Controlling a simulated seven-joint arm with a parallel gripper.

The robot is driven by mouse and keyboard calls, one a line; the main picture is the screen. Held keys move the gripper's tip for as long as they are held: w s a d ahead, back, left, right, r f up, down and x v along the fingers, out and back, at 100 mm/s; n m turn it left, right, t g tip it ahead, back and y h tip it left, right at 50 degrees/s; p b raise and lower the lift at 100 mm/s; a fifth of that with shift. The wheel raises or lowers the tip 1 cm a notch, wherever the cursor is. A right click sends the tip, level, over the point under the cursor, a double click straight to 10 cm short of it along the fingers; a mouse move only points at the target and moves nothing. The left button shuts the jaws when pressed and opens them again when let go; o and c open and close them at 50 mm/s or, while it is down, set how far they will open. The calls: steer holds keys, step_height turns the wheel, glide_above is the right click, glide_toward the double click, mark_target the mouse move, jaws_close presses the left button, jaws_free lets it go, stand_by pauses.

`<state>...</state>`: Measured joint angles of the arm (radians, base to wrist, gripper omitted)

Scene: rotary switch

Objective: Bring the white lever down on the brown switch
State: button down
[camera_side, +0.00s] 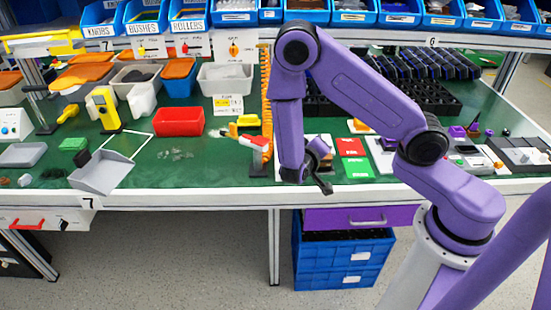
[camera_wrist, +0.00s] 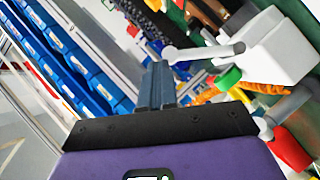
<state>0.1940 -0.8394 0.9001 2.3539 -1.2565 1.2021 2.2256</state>
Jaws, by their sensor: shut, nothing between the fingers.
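In the wrist view a pale lever (camera_wrist: 205,50) with rounded ends sticks out from a whitish block (camera_wrist: 272,48). The block looks white rather than brown, and I cannot make out a brown switch body in either view. My gripper (camera_wrist: 156,84) is shut and empty, its fingertips close to the lever's free end in the picture. I cannot tell whether they touch. In the side view my gripper (camera_side: 325,186) hangs near the table's front edge. My arm hides part of the bench behind it, so the lever is not clear there.
The green bench (camera_side: 215,172) holds a red bin (camera_side: 179,122), a grey tray (camera_side: 101,172) and an orange ribbed strip (camera_side: 266,105) left of my arm. Red and green cards (camera_side: 354,157) lie to its right. Blue bins (camera_side: 345,13) line the back shelf.

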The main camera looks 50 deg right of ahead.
steer(key=shift+s+d, duration=0.2)
steer(key=s+a+r, duration=0.2)
steer(key=a+r, duration=0.6)
steer(key=a, duration=0.2)
steer(key=shift+s+a, duration=0.2)
steer(key=shift+a, duration=0.05)
steer(key=s+r+n+g+y, duration=0.2)
steer(key=s+n+y, duration=0.5)
steer(key=s, duration=0.2)
steer(key=s+a+r+n+g+y, duration=0.1)
steer(key=s+r+n+g+y, duration=0.1)
steer(key=s+n+y, duration=0.5)
steer(key=s+n, duration=0.1)
steer(key=s, duration=0.1)
steer(key=shift+s+r, duration=0.3)
steer(key=shift+s, duration=0.05)
steer(key=shift+w+a, duration=0.1)
